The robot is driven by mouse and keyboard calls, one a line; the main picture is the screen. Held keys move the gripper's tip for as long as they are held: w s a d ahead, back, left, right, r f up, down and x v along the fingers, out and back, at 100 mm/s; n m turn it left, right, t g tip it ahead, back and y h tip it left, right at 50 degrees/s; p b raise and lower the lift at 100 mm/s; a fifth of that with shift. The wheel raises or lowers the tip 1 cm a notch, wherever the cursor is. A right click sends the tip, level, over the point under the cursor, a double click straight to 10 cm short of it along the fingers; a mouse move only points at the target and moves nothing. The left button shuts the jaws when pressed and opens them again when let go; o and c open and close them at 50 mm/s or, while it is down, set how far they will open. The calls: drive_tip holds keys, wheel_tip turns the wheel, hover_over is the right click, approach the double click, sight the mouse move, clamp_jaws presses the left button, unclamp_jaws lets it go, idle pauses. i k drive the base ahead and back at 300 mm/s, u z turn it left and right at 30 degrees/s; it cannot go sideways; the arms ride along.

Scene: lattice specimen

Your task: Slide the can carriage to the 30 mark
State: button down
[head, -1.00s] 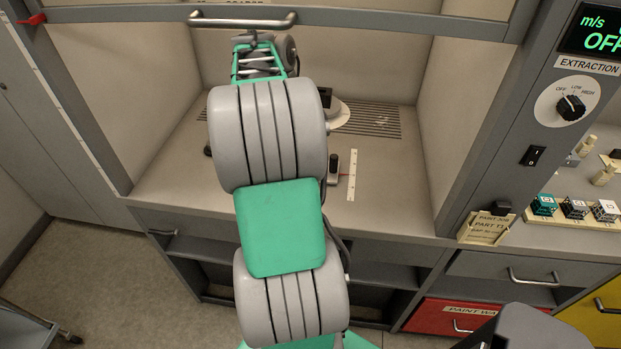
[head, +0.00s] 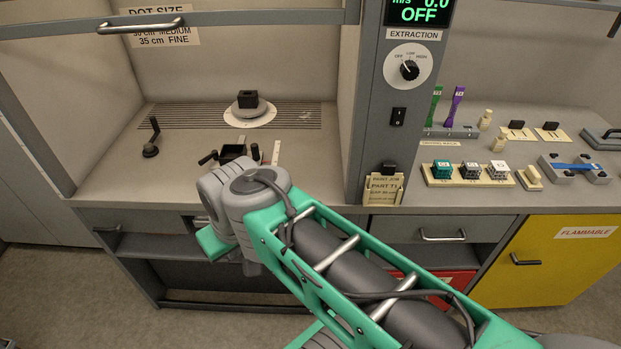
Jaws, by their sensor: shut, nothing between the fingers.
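My arm's joint hides the carriage's near side. The marks on the strip are too small to read, so I cannot tell which mark the carriage stands at. No can is clearly visible on it. My gripper is not in view; my arm comes in from the lower right and bends at the booth's front edge.
A dark block (head: 247,99) stands on a round turntable (head: 250,112) behind the carriage. A black-knobbed lever (head: 152,140) stands at left. The extraction panel (head: 409,66) reads OFF. On the right bench are a rack of cubes (head: 470,182) and several small fixtures.

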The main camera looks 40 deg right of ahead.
sight(229, 153)
drive_tip(key=u, duration=0.95)
drive_tip(key=i, duration=1.2)
drive_tip(key=z, duration=0.25)
